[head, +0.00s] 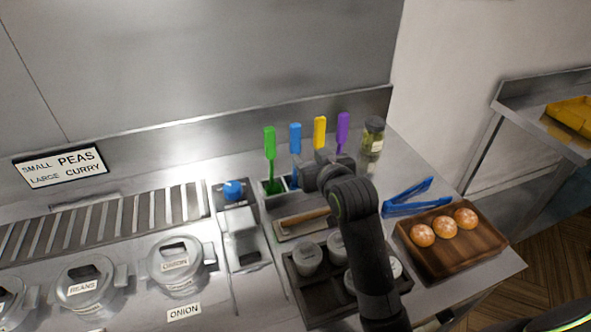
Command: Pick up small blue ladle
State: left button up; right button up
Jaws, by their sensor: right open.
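A blue-handled utensil (295,139), which looks like the blue ladle, stands upright in a holder (272,190) at the back of the counter. Its lower end is hidden, so I cannot tell its size. It stands between a green-handled utensil (270,143) and a yellow-handled one (319,131). My right gripper (318,173) is open, in front of the handles and just right of the blue one's lower part. My arm hides the fingertips in part, and I see nothing held. My left gripper is out of view.
A purple-handled utensil (342,128) and a jar (372,138) stand at right. Blue tongs (405,203) lie behind a wooden board (437,253) with round buns. Lidded pots (174,262) fill the left. A dark tray (300,285) with canisters sits below my arm.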

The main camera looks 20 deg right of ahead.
aim_at(297, 145)
jog(key=p+x, duration=0.1)
jog(key=x, duration=0.6)
jog(key=shift+w+f, duration=0.25)
jog(key=shift+w, duration=0.15)
jog(key=shift+w+p, duration=0.45)
jog(key=shift+p, duration=0.1)
jog(key=p+x, duration=0.1)
jog(key=x, duration=0.2)
jog(key=shift+s, duration=0.1)
jog(key=shift+w+f, duration=0.3)
jog(key=shift+w, duration=0.3)
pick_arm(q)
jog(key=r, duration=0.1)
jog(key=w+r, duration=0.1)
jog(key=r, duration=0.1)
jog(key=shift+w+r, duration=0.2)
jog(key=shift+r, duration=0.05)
pick_arm(e)
jog(key=shift+c, duration=0.4)
jog(key=c, duration=1)
